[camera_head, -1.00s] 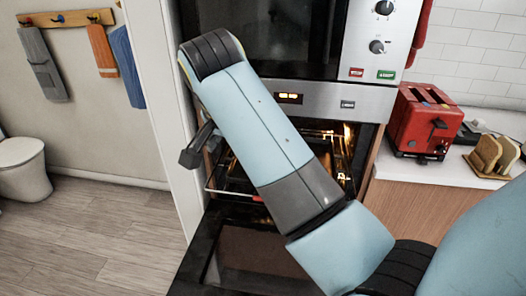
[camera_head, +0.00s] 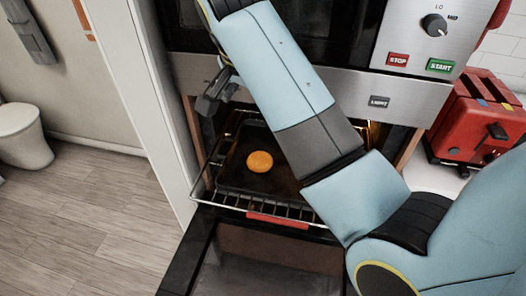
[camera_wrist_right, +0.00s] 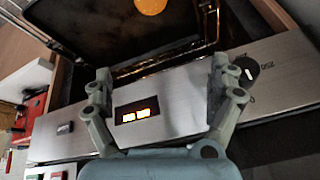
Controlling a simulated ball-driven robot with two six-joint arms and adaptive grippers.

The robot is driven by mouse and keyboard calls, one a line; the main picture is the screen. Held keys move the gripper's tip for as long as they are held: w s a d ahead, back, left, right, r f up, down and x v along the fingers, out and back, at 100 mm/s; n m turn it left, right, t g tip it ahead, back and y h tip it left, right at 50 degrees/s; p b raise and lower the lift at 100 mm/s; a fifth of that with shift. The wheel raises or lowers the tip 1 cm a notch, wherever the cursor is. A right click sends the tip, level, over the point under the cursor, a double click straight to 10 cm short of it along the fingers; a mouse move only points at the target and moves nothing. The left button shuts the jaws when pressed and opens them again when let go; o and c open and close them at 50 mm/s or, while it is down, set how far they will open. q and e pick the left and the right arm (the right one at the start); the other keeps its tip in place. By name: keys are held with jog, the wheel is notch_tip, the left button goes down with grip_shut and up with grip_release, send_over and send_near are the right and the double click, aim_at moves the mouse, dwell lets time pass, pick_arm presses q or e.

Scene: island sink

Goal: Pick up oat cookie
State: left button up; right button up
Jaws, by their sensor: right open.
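The oat cookie (camera_head: 260,161) is a round orange-brown disc lying on a dark baking tray (camera_head: 233,180) in the open oven. In the right wrist view the cookie (camera_wrist_right: 152,5) shows at the top edge, partly cut off, beyond the fingertips. My right gripper (camera_head: 213,98) is in front of the oven's control strip, above and left of the cookie and apart from it. In the right wrist view the two fingers of my right gripper (camera_wrist_right: 160,75) are spread wide with nothing between them. My left gripper is in neither view.
The wire rack (camera_head: 290,212) carries the tray and sticks out over the lowered oven door (camera_head: 195,255). The oven's control strip (camera_head: 400,98) is above the opening. A red toaster (camera_head: 480,125) stands on the counter at right. Floor is clear at left.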

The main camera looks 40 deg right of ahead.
jog(key=f, duration=0.2)
jog(key=b, duration=0.9)
send_near(260, 161)
jog(key=x, duration=0.3)
jog(key=shift+w+d+f, duration=0.2)
jog(key=shift+w+d, duration=0.15)
jog(key=x, duration=0.5)
jog(key=shift+a+f, duration=0.15)
jog(key=shift+f, duration=0.3)
jog(key=shift+c, duration=0.3)
jog(key=shift+s, duration=0.15)
jog(key=c, duration=1.2)
jog(key=shift+c, duration=0.2)
